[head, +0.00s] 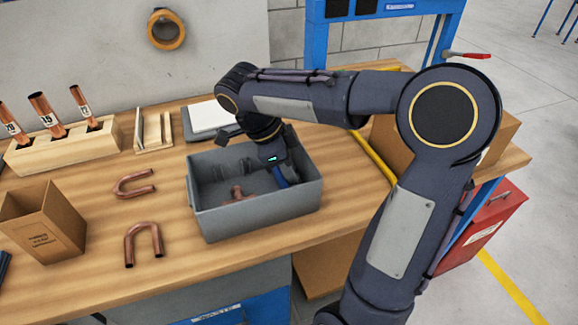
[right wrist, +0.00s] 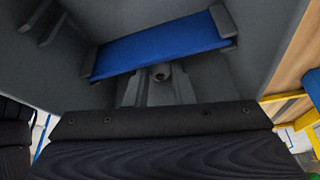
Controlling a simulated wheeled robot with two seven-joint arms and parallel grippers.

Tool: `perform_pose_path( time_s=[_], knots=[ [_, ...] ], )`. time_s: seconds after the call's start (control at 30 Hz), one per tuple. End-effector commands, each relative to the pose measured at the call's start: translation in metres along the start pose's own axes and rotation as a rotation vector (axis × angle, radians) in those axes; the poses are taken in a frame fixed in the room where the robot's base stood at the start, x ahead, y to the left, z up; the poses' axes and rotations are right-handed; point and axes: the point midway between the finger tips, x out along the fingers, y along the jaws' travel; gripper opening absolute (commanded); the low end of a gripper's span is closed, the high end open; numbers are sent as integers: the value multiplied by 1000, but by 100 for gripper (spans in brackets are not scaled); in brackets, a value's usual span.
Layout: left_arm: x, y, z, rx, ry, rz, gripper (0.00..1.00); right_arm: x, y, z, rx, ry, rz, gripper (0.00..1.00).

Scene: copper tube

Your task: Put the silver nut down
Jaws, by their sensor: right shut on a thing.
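My right gripper (head: 277,166) reaches down into the grey bin (head: 262,222) on the workbench, at the bin's right part. In the right wrist view its two grey fingers (right wrist: 158,84) are closed together on a small grey ring-like piece with a dark hole, which looks like the silver nut (right wrist: 160,72). The nut cannot be made out in the head view. A blue bar with dark grey ends (right wrist: 160,48) lies beyond the fingertips, inside the bin; whether the nut touches anything there cannot be told. My left gripper is out of view.
Copper fittings (head: 237,192) lie in the bin's left part. Two bent copper tubes (head: 143,243) lie left of the bin, near a cardboard box (head: 42,222). A wooden block (head: 62,147) holds upright tubes. A white-topped item (head: 212,116) sits behind the bin.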

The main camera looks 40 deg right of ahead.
Motion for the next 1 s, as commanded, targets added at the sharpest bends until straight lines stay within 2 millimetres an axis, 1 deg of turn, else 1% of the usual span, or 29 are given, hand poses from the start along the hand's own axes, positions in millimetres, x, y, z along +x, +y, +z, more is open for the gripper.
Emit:
perform_pose_path(
  time_s=[0.2, 0.3, 0.33, 0.47, 0.5, 0.77, 0.9, 0.97, 1.0],
  knots=[
    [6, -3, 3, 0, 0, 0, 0, 7, 0, 3, 0, 0, 0, 0],
    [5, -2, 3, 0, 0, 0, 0, 6, 0, 2, 1, 0, 0, 0],
    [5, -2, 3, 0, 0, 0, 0, 6, 0, 2, 0, 0, 0, 24],
    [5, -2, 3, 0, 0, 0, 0, 7, 0, 3, 0, 0, 1, 42],
    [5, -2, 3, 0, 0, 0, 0, 7, 0, 3, 0, 0, 1, 44],
    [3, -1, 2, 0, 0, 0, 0, 4, 0, 2, 0, 0, 1, 44],
    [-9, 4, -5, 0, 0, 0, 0, -11, 0, -5, 0, 0, 1, 44],
    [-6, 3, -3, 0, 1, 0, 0, -18, 0, -2, -1, -2, -3, 44],
    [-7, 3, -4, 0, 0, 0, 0, -27, -1, -1, -1, -3, -4, 44]
  ],
)
